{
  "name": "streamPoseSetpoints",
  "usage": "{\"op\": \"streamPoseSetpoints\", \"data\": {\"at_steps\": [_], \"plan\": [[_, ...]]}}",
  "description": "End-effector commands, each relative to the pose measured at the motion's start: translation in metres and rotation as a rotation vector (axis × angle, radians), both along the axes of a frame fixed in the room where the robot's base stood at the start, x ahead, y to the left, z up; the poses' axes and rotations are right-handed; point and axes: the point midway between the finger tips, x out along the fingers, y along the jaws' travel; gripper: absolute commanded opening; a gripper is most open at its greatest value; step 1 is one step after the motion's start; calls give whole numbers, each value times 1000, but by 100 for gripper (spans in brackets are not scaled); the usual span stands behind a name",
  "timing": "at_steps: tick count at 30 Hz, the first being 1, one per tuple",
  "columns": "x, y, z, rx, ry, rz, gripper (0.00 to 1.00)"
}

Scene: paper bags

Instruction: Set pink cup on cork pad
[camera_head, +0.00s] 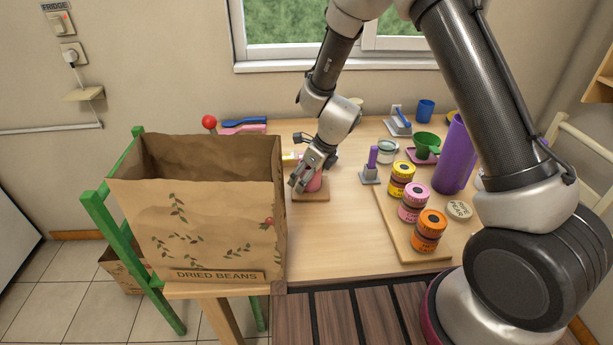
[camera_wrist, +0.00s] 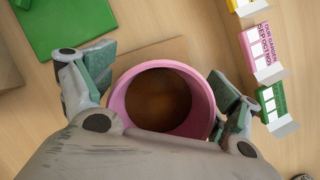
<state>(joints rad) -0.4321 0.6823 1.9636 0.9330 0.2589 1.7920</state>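The pink cup (camera_head: 314,183) appears to stand upright on the square cork pad (camera_head: 311,196), near the middle of the table; its base is hidden from above. In the wrist view the cup (camera_wrist: 117,100) shows its pink rim and brown inside, with a corner of the pad (camera_wrist: 150,58) beyond it. My gripper (camera_head: 304,180) is down at the cup. In the wrist view its fingers (camera_wrist: 160,85) are spread on either side of the cup, with a small gap at the left; the right finger is very close to the rim.
A large paper bag (camera_head: 200,215) stands close on the left. To the right, a board (camera_head: 400,238) bears stacked yellow, pink and orange tins. A purple-handled item (camera_head: 371,165), a green cup (camera_head: 427,143) and a purple cylinder (camera_head: 453,160) stand nearby. Bare table lies in front of the pad.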

Motion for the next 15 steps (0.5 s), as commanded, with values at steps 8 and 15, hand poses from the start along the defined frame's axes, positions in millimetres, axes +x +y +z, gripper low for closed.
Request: {"op": "streamPoseSetpoints", "data": {"at_steps": [8,15], "plan": [[0,0,2,1,-1,0,89],[-7,-11,36,1,-5,1,89]]}}
